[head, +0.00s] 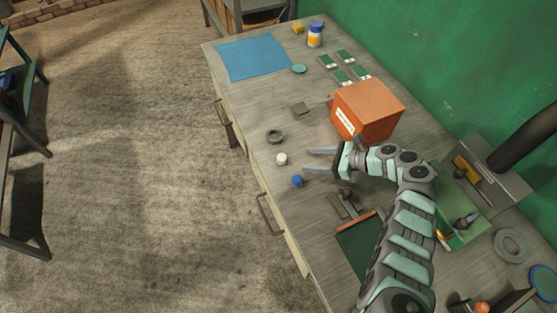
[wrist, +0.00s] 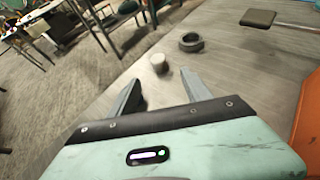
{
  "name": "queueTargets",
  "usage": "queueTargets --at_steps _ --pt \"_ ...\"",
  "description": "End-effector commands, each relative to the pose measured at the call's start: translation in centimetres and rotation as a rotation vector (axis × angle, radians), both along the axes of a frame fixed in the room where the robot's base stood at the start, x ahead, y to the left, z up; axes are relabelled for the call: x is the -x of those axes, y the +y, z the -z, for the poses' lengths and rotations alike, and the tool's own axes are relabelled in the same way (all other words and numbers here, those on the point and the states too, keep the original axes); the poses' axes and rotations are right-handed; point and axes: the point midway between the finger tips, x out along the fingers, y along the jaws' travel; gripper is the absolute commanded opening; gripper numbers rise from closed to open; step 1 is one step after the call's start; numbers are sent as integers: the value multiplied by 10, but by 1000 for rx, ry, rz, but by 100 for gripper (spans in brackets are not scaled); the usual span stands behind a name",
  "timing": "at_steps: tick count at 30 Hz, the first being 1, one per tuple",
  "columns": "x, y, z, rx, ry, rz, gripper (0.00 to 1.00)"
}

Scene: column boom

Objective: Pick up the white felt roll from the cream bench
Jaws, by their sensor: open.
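The white felt roll (head: 282,158) is a small, short white cylinder standing on the cream bench (head: 240,110), near its front edge. In the wrist view the white felt roll (wrist: 158,62) stands beyond the fingertips, roughly in line with the gap between them. My gripper (head: 308,159) is open, its fingers pointing at the roll from the right in the head view. The fingers (wrist: 160,80) hold nothing and appear apart from the roll.
A blue roll (head: 297,181) sits close to the lower finger in the head view. A dark grey ring (head: 275,136) lies beyond the white roll. An orange box (head: 366,110) stands behind my gripper. A blue mat (head: 252,57) covers the far end.

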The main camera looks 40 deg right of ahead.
Motion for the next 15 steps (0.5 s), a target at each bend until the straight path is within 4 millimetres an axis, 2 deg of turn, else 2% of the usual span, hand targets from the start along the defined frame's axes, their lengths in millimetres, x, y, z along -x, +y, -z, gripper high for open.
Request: queueTargets --at_steps 7,15 --pt "-31 16 17 5 -1 -1 57" --pt "-50 29 25 6 -2 -3 57"
